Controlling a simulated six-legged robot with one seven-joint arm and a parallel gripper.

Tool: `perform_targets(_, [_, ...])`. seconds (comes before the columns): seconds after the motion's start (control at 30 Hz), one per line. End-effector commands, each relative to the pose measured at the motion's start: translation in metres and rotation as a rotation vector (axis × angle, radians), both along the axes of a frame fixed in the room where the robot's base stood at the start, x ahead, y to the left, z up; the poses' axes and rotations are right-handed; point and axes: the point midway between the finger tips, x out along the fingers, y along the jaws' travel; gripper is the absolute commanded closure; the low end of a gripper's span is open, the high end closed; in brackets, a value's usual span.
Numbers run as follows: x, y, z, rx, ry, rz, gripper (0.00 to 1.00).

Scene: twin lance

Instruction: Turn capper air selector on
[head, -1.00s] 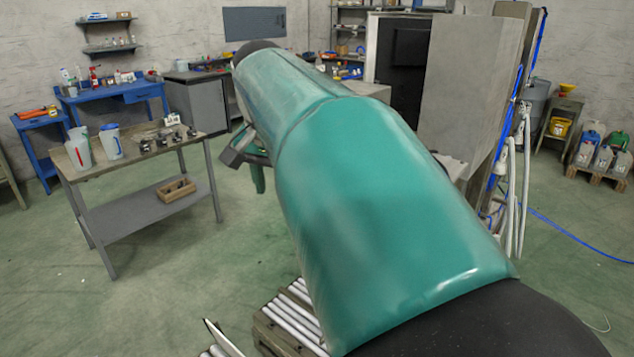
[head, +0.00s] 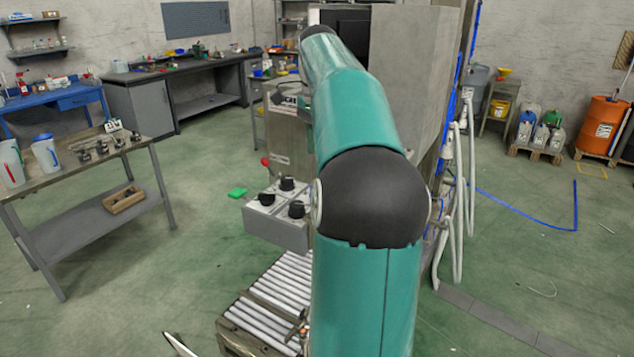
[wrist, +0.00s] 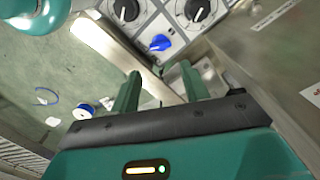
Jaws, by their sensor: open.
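A light grey control panel shows in the wrist view with two black rotary knobs, the left one (wrist: 125,10) and the right one (wrist: 197,10). A blue selector knob (wrist: 160,43) sits below and between them. No label says which one is the capper air selector. My gripper (wrist: 160,72) is open and empty, its two green fingers pointing toward the panel. The blue knob lies just beyond the fingertips, apart from them. In the head view a grey box (head: 275,225) with black knobs stands left of my arm. My arm hides the gripper there.
A roller conveyor (head: 262,305) runs below the grey box. A tall grey cabinet (head: 410,80) stands behind my arm, with white hoses (head: 447,205) at its right. A workbench (head: 75,190) with jugs is at the left. Open floor lies on both sides.

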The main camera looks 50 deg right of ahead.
Motion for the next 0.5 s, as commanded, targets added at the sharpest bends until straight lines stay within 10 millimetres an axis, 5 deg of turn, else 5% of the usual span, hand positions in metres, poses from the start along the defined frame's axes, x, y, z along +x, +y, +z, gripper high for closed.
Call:
perform_targets(0.3, [0.001, 0.000, -0.062, 0.001, 0.002, 0.002, 0.55])
perform_targets(0.5, [0.002, 0.000, -0.085, 0.000, 0.000, 0.003, 0.55])
